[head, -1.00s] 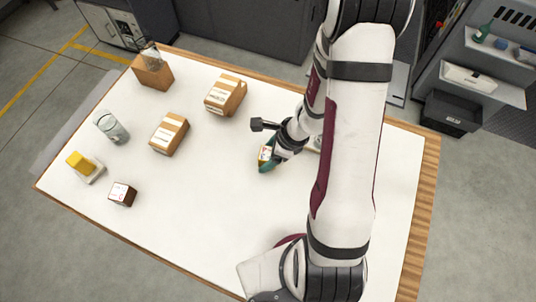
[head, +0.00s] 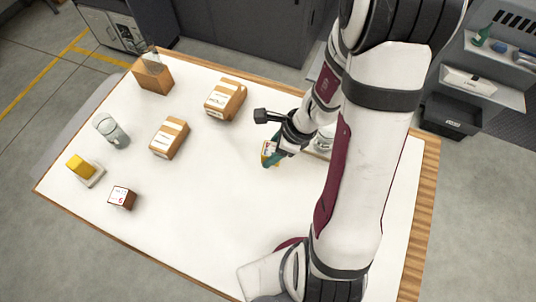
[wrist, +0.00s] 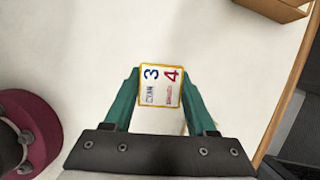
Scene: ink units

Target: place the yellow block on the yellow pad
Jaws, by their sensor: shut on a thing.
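My gripper (head: 272,158) has green fingers and is shut on a small block with yellow edges (wrist: 160,86). In the wrist view the block's white labelled face, printed with 3 and 4, shows between the fingers. In the head view the block (head: 267,151) is partly covered by the fingers, right of the table's middle. I cannot tell how high it is above the table. A plain yellow piece (head: 80,165) sits on a pale flat base (head: 94,177) at the table's left edge. I cannot make out a separate yellow pad.
A dark red-brown block (head: 123,198) with a white label stands at the front left. A clear glass (head: 112,132), two cardboard boxes (head: 170,138) (head: 226,99) and a wooden holder (head: 153,76) stand farther back. The white table's middle front (head: 200,215) is clear.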

